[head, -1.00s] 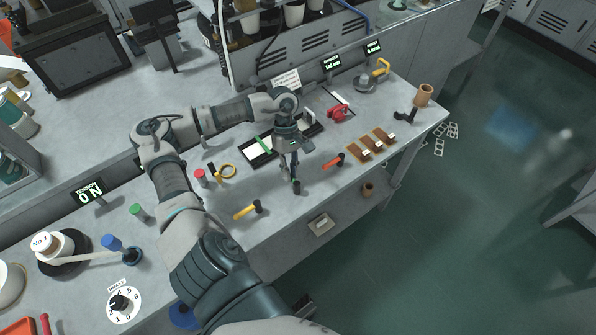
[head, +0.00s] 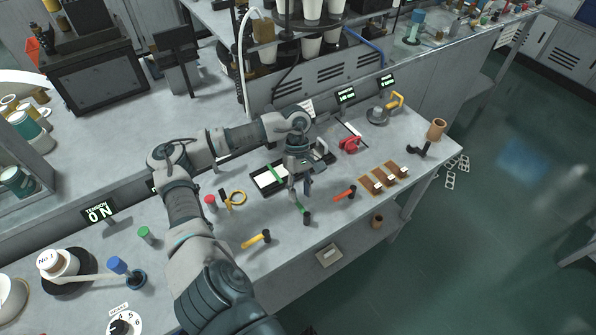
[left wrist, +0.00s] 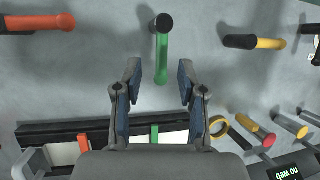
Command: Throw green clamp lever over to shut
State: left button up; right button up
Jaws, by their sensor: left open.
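The green clamp lever (head: 302,208) has a green handle and a black round end, and sits near the front edge of the bench. In the left wrist view the green lever (left wrist: 162,55) points its green end toward me, with its black end farther off. My left gripper (head: 301,190) is open and points down over the lever. In the left wrist view the open fingers (left wrist: 159,76) stand either side of the green end, with gaps on both sides; I cannot tell their height over it. My right gripper is not in view.
A red-orange lever (head: 344,194) and a yellow lever (head: 257,240) flank the green one. A black frame with a white panel and green strip (head: 276,174) lies behind. A yellow ring (head: 238,198) and wooden blocks (head: 383,178) are nearby.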

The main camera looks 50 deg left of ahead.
pick_arm(q)
jog(key=a+v, duration=0.1)
jog(key=v, duration=0.8)
jog(key=shift+w+d, duration=0.15)
jog(key=shift+d, duration=0.05)
jog(key=shift+a, duration=0.25)
